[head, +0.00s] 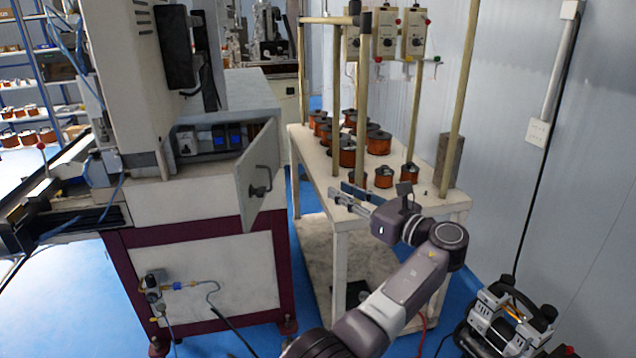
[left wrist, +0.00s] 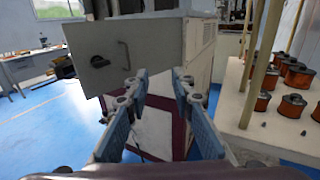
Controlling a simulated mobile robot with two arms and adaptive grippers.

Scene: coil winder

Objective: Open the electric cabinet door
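The electric cabinet door (head: 250,196) is a pale panel that stands partly open at the right end of the machine. Behind it the head view shows the compartment with blue-lit devices (head: 227,136). A dark handle (head: 262,182) is on the door's face; in the left wrist view the door (left wrist: 150,48) shows a bar handle (left wrist: 124,54) and a dark knob (left wrist: 98,62). My left gripper (head: 352,197) is open and empty, to the right of the door and apart from it. It also shows in the left wrist view (left wrist: 160,78), its fingers spread below the door. My right gripper is not in view.
A white table (head: 312,160) with several copper coils (head: 378,142) and upright posts (head: 336,90) stands to the right, close to my left gripper. A compressor (head: 505,325) is on the floor at lower right. Blue floor (head: 60,300) is clear at lower left.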

